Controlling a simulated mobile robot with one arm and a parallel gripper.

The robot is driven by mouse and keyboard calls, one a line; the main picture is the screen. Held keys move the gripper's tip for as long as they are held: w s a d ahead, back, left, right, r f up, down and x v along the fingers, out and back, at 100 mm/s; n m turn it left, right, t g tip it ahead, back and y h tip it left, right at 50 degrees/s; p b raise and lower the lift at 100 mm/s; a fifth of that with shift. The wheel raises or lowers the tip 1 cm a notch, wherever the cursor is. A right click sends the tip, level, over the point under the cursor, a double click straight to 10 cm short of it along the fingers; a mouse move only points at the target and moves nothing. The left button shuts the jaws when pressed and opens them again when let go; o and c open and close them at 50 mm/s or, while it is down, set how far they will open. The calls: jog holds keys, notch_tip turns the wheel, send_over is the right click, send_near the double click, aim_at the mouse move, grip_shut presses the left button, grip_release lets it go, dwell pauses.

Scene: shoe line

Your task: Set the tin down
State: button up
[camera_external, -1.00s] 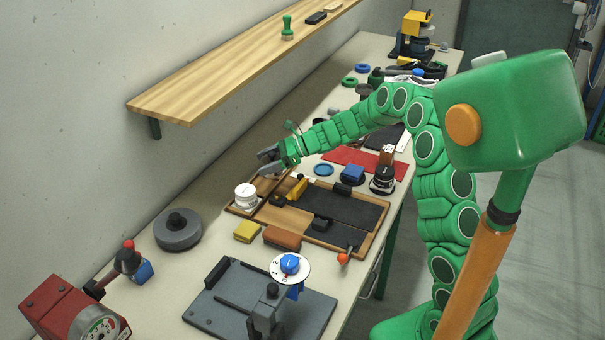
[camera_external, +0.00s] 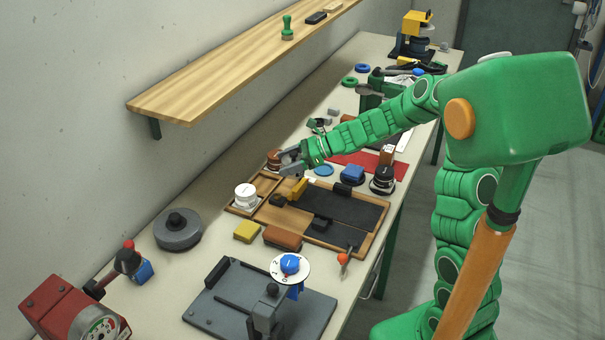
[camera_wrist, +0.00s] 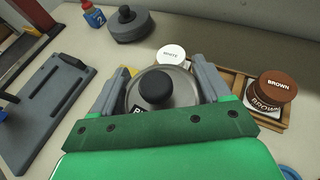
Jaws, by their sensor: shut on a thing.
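My gripper (camera_wrist: 160,82) is shut on a round silver tin (camera_wrist: 181,88) with a black knob on top. The tin's dark label is mostly cut off by the gripper body. In the external view my gripper (camera_external: 287,162) is over the back end of the wooden tray (camera_external: 380,225), and the held tin is hard to make out there. I cannot tell whether it touches anything below. The white tin (camera_external: 245,196) stands in the tray's left part; it also shows in the wrist view (camera_wrist: 171,54). A brown tin (camera_wrist: 275,88) stands to the right of my gripper; it shows behind it in the external view (camera_external: 273,160).
A yellow block (camera_external: 247,231) and a brown block (camera_external: 282,238) lie at the tray's front edge. A grey disc with a black knob (camera_external: 178,232) is to the left. A grey fixture (camera_external: 225,295) stands in front. The wall shelf (camera_external: 215,85) overhangs the back.

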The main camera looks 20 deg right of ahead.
jog(key=w+d+r+m+t+h, duration=0.15)
jog(key=d+m+t, duration=0.25)
jog(key=d, duration=1.3)
jog(key=shift+w+a+f, duration=0.15)
jog(key=shift+w+f, duration=1.5)
jog(key=shift+w, duration=0.5)
jog(key=shift+w+a+f, duration=0.15)
jog(key=shift+w+f, duration=1.45)
jog(key=shift+w, duration=0.6)
jog(key=shift+w+a+f, duration=0.15)
jog(key=shift+w+f, duration=1.5)
jog(key=shift+w, duration=0.5)
jog(key=shift+w+f, duration=0.25)
jog(key=shift+f, duration=1.6)
jog(key=shift+f, duration=0.25)
jog(key=o, duration=1.7)
